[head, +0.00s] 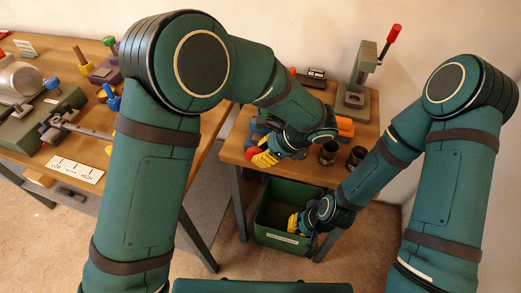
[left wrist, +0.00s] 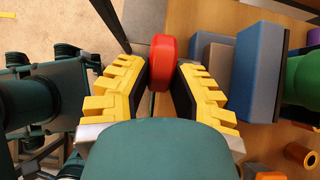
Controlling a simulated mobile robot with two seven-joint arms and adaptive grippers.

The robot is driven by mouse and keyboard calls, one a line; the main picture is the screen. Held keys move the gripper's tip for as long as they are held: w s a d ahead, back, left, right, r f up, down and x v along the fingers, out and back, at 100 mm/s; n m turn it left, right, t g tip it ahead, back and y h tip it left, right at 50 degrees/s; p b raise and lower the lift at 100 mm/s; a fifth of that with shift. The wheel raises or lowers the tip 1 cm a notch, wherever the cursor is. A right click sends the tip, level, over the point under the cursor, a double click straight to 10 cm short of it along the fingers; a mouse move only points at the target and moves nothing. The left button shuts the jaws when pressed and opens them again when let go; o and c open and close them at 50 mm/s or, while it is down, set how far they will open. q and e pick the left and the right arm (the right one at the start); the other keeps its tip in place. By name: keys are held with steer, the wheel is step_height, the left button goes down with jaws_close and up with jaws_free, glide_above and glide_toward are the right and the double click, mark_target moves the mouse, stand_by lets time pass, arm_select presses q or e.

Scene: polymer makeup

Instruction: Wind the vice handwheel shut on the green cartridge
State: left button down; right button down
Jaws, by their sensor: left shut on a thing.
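The red handwheel (left wrist: 162,62) sits between the two yellow fingers of my left gripper (left wrist: 158,85) in the left wrist view. The gripper is shut on it. In the head view my left gripper (head: 268,156) is at the front left of the small table, with a bit of the red handwheel (head: 253,156) showing beside it. The blue vice (left wrist: 250,72) lies right of the wheel in the left wrist view. A green rounded thing, seemingly the cartridge (left wrist: 305,80), shows beyond it, cut off by the edge. My right gripper (head: 294,222) hangs low over the green bin; its fingers are too small to read.
The green bin (head: 275,240) stands on the floor below the small table's front edge. Two dark cups (head: 328,153) and a press with a red lever (head: 358,85) stand on the small table (head: 305,170). A cluttered workbench (head: 75,145) is at left.

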arm_select(q)
steer(key=y, duration=0.2)
steer(key=f+t+y, duration=0.1)
steer(key=shift+s+d, duration=0.1)
steer(key=shift+d, duration=0.15)
steer(key=shift+f+t+y+p, duration=0.15)
steer(key=shift+t+y, duration=0.1)
steer(key=shift+y, duration=0.7)
steer(key=shift+f+t+y+p, duration=0.15)
steer(key=shift+t+y, duration=0.1)
steer(key=shift+y, duration=0.7)
steer(key=c, duration=0.8)
jaws_free()
